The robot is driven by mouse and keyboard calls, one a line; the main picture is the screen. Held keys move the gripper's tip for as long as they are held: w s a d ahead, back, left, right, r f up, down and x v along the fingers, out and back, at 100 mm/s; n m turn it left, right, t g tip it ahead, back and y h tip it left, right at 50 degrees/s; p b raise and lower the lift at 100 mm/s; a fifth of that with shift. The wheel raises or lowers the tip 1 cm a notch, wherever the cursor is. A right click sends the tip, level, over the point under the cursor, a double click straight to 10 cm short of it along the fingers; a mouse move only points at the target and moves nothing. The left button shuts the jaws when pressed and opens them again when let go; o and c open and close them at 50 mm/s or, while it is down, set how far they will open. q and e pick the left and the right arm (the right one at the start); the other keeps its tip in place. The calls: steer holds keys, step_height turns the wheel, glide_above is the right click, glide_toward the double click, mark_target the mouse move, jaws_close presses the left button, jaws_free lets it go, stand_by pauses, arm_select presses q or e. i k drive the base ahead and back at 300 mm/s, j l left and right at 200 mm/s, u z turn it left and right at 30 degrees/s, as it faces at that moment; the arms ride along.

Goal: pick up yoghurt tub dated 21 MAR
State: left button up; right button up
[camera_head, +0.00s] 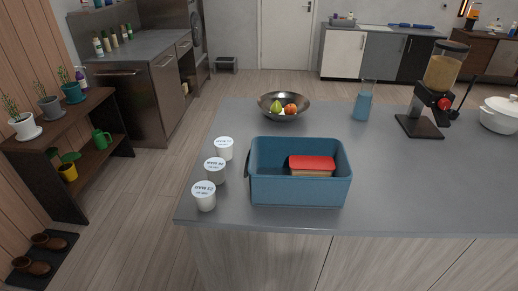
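Three white yoghurt tubs stand upright in a slanting row at the left end of the grey counter (400,190). One is the far tub (224,148), one the middle tub (215,170) and one the near tub (204,196), close to the front-left corner. Each lid carries dark printing that seems upside down from here. The print is too small to tell for sure which lid says 21 MAR. Neither of my grippers is in view.
A blue bin (300,190) holding a red-lidded box (312,164) stands just right of the tubs. Behind are a fruit bowl (283,114), a blue tumbler (362,105), a coffee grinder (436,95) and a white pot (500,118). The counter's front right is clear.

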mark_target(223, 145)
steer(key=i+j+z, duration=0.1)
steer(key=j+z, duration=0.3)
steer(key=i+j+z, duration=0.1)
steer(key=z, duration=0.3)
steer(key=j+z, duration=0.85)
steer(key=l, duration=0.1)
